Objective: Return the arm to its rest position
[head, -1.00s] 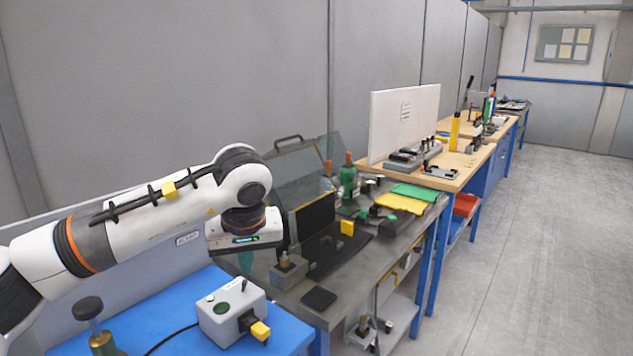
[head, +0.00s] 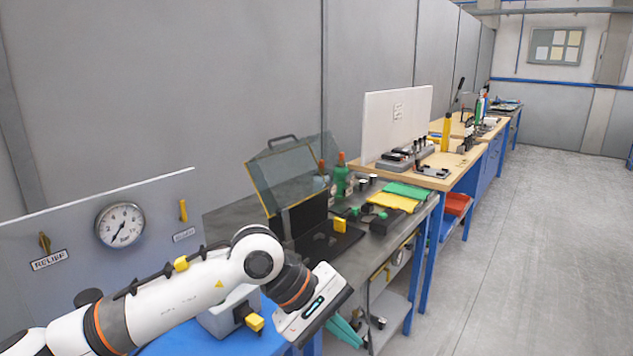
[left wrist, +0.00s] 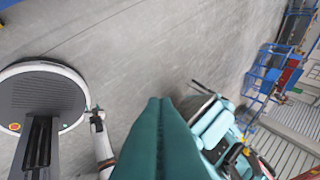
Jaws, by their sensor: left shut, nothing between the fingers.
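My left arm comes in from the lower left of the head view, reaching in front of the blue bench. My left gripper (head: 345,331) hangs at its end, tilted down and to the right, with teal fingers beside the bench's front corner. In the left wrist view the two teal fingers (left wrist: 160,105) are pressed together with nothing between them, with grey floor beyond their tips. My right gripper does not show in either view.
A panel (head: 160,205) with a pressure gauge (head: 119,225) stands behind my arm. A grey box (head: 225,314) with a yellow plug sits on the blue bench (head: 195,342). A dark workbench (head: 235,216) holds bottles and cloths. The floor (head: 530,260) at right is clear.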

